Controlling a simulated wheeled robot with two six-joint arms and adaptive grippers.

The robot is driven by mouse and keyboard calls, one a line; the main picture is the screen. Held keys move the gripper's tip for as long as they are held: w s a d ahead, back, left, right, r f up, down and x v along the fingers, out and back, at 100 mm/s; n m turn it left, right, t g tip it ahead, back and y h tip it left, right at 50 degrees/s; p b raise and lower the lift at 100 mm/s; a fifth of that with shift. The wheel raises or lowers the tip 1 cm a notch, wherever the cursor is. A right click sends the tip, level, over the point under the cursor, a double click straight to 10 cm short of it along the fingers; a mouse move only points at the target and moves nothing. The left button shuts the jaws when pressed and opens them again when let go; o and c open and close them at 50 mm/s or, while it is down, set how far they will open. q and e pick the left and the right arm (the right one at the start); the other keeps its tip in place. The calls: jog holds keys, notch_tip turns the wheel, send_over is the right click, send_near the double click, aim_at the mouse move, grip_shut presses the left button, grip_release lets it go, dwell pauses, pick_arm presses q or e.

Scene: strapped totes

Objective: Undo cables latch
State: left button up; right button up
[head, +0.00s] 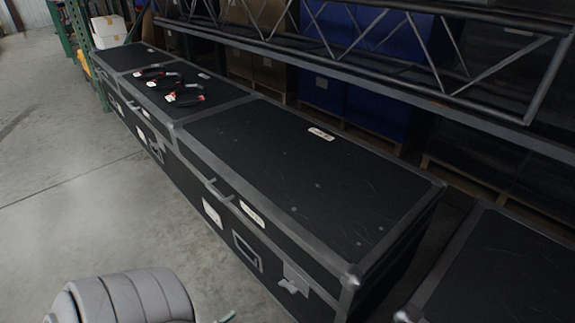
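A long black case (300,185) with grey metal edges and corners lies in the middle, lid closed. A white label (252,214) on its front and a white label (321,134) on its lid are too small to read. A silver latch (292,284) sits on the front near the right corner; whether it is fastened I cannot tell. A pale plate (212,213), possibly another latch, sits further left on the front. Neither of my grippers is in view.
More black cases (125,55) continue the row to the far left; several black tools with red parts (184,95) lie on top. Another case (505,275) stands at the right past a narrow gap. Metal racking (440,95) runs behind. The concrete floor (60,195) at left is clear.

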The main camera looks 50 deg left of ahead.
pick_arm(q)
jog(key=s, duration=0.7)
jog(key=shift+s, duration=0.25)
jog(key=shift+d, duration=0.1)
